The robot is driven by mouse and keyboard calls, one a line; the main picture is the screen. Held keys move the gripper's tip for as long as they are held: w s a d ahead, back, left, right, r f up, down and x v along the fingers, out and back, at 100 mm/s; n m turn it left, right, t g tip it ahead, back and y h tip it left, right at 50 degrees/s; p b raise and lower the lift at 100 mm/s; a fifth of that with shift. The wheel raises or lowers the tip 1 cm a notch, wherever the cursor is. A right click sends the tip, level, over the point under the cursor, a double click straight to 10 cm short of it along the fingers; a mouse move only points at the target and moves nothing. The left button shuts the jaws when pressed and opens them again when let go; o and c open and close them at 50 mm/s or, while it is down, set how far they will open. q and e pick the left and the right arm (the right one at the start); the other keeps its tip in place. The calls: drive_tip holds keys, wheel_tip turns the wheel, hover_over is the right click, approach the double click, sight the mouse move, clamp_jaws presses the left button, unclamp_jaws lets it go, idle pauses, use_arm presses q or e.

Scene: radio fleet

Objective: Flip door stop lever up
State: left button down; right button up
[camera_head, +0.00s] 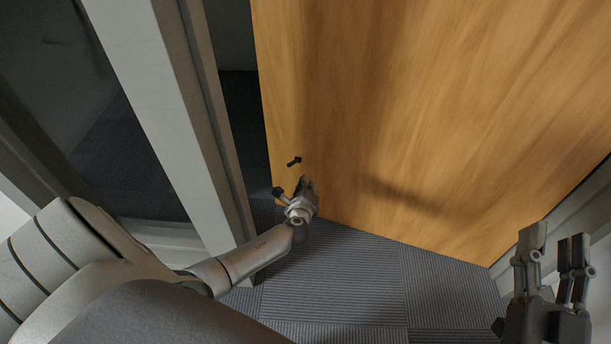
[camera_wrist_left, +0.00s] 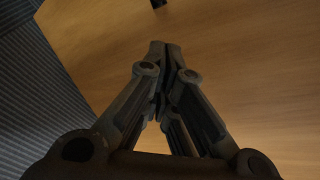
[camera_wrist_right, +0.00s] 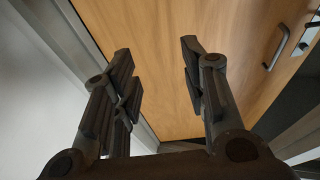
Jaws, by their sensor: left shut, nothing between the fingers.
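The door stop lever (camera_head: 294,161) is a small black piece low on the wooden door (camera_head: 430,110), near its left edge. It sticks out sideways, tilted slightly up to the right. My left gripper (camera_head: 306,181) is just below the lever in the head view, shut and empty, apart from it. In the left wrist view the shut fingers (camera_wrist_left: 158,48) point at the door face. A dark piece at the top edge there, likely the lever (camera_wrist_left: 158,3), is mostly cut off. My right gripper (camera_head: 553,250) is open and empty at the right, away from the lever.
A grey metal frame post (camera_head: 165,100) and dark glass stand left of the door. Grey striped carpet (camera_head: 350,280) lies below it, with free floor between my arms. The right wrist view shows a door handle (camera_wrist_right: 277,47) and a lock plate (camera_wrist_right: 308,38).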

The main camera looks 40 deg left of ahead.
use_arm(q)
drive_tip(key=p+v, duration=0.3)
drive_tip(key=v, duration=0.5)
drive_tip(key=shift+r, duration=0.35)
use_arm(e)
drive_tip(key=s+d+f+g+h, duration=0.1)
drive_tip(key=f+g, duration=0.3)
drive_tip(key=f, duration=0.3)
drive_tip(key=s+d+f+g+h, duration=0.2)
drive_tip(key=f+g, duration=0.2)
drive_tip(key=f, duration=0.3)
drive_tip(key=shift+f+g, duration=0.2)
drive_tip(key=shift+g, duration=0.2)
use_arm(q)
drive_tip(key=shift+d, duration=0.1)
use_arm(e)
drive_tip(key=shift+s, duration=0.1)
use_arm(q)
drive_tip(key=shift+s, duration=0.1)
